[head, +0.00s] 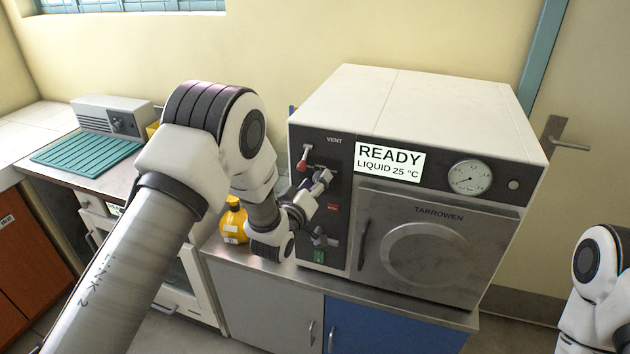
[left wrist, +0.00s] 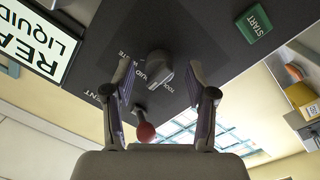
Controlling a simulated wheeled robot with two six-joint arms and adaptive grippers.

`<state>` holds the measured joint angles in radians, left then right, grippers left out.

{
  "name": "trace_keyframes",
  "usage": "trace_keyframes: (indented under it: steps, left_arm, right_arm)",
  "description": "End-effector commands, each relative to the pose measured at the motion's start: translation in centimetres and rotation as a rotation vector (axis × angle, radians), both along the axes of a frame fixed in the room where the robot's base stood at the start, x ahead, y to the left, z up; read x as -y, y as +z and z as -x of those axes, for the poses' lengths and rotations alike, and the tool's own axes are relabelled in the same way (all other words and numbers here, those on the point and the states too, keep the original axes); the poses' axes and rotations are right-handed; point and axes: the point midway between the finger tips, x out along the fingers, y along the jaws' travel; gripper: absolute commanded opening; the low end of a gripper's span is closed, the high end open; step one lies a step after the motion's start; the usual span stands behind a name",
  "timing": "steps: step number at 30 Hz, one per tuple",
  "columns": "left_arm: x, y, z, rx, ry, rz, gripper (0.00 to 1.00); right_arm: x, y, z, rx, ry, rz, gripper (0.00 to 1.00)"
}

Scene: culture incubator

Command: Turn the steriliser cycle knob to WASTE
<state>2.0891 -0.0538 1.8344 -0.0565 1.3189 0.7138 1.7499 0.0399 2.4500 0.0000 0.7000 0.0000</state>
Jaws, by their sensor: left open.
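The white steriliser (head: 440,100) stands on the counter, its dark front panel facing me and its display (head: 389,161) reading READY, LIQUID 25 °C. My left gripper (head: 322,206) is at the panel's left part, hiding the knob in the head view. In the left wrist view the left gripper (left wrist: 160,82) is open, one finger on each side of the knob, with gaps visible. My right gripper is out of view.
A red-tipped lever (head: 302,165) sits close to the knob, near VENT; it also shows in the left wrist view (left wrist: 145,131). A green START button (left wrist: 254,23) is on the panel. A yellow bottle (head: 233,221) stands left of the steriliser. The steriliser door (head: 440,250) is shut.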

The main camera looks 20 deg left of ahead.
Motion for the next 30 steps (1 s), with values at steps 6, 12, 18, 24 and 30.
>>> trace_keyframes:
  steps: [6, 12, 18, 24, 30]
  left_arm:
    - [0.0, -0.1, 0.0, 0.000, 0.000, 0.000, 0.07]
    - [0.0, 0.0, 0.0, 0.000, 0.000, -0.001, 0.00]
    - [0.0, -0.1, 0.1, 0.001, 0.000, -0.022, 0.00]
    - [0.0, -0.2, 0.1, 0.004, 0.001, -0.099, 0.00]
    - [0.0, -0.2, 0.1, 0.010, 0.000, -0.239, 0.00]
  right_arm:
    - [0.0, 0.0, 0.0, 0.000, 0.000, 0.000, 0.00]
    - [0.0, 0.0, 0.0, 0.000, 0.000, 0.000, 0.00]
    - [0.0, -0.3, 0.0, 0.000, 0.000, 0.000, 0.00]
    - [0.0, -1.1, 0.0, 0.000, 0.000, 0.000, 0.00]
    - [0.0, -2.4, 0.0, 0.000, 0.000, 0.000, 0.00]
